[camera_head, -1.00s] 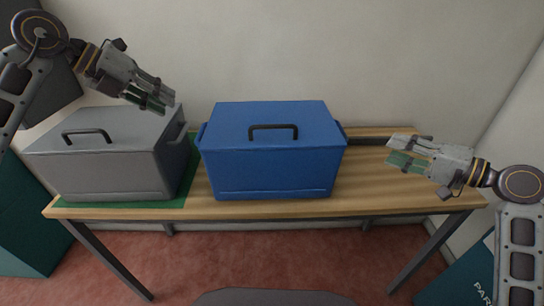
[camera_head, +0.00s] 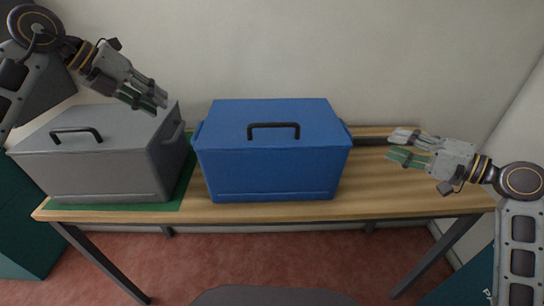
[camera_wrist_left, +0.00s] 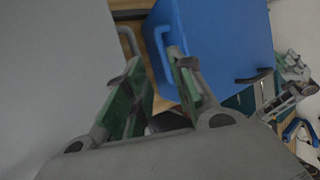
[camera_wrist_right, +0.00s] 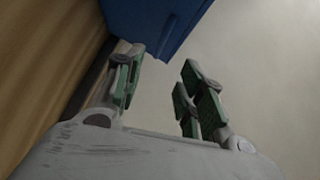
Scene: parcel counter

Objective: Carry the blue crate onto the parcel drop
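The blue crate (camera_head: 270,172) stands upright on the wooden table, lid on, with a black handle on top and a blue handle on each side. My left gripper (camera_head: 160,106) is open and empty, above the grey crate and left of the blue crate, apart from both. In the left wrist view the blue crate (camera_wrist_left: 225,35) and its side handle (camera_wrist_left: 157,50) show beyond the fingers. My right gripper (camera_head: 391,147) is open and empty, right of the blue crate, with a gap between. In the right wrist view the crate (camera_wrist_right: 150,20) is at the top. I cannot tell which thing is the parcel drop.
A grey lidded crate (camera_head: 100,172) stands on a green mat (camera_head: 120,205) at the table's left end. The table (camera_head: 420,195) is bare right of the blue crate. A teal thing with cut-off white lettering (camera_head: 470,280) stands at lower right. A wall rises behind.

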